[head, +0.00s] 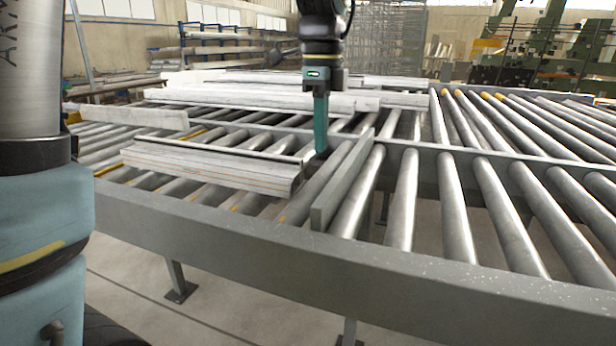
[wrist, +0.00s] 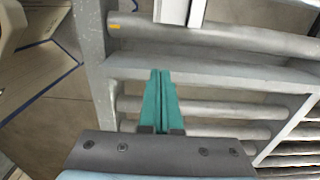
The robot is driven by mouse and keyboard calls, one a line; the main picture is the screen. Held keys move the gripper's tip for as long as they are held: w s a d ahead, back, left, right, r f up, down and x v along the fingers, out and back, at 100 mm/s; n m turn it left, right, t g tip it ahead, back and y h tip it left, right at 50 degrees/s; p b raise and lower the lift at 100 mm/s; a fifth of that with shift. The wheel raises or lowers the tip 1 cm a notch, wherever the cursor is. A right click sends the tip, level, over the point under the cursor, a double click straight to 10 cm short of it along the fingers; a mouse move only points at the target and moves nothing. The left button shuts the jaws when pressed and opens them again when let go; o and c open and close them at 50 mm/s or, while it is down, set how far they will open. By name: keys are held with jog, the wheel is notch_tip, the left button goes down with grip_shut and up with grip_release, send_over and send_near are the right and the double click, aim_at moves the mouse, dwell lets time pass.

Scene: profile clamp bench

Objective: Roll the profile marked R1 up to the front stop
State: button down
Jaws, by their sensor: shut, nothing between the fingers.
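A pale grey profile (head: 205,166) with thin red lines along its side lies across the rollers at the near left of the bench. No R1 mark is readable on it. A flat grey upright bar (head: 345,180), which looks like the front stop, stands to the right of its near end, with a gap between them. My gripper (head: 321,152) points down, teal fingers shut and empty, between the profile's end and the bar. In the wrist view the shut fingertips (wrist: 160,73) overlap the bar (wrist: 225,74), and the profile's end (wrist: 180,10) shows at the top. I cannot tell whether they touch.
More pale profiles (head: 260,100) lie behind on the rollers. A shorter piece (head: 135,116) lies at the left. Bare rollers (head: 450,195) fill the right side. The bench's front rail (head: 300,255) runs along the near edge. Storage racks and machines stand in the background.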

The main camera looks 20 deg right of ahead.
jog(key=f+p, duration=0.1)
jog(key=f, duration=0.2)
jog(key=w+a+f+p, duration=0.1)
jog(key=f, duration=0.2)
jog(key=w+a+f+p, duration=0.1)
jog(key=f, duration=0.2)
jog(key=shift+a, duration=0.15)
jog(key=shift+w+a+f, duration=0.15)
jog(key=shift+w+a, duration=0.2)
jog(key=shift+a, duration=0.05)
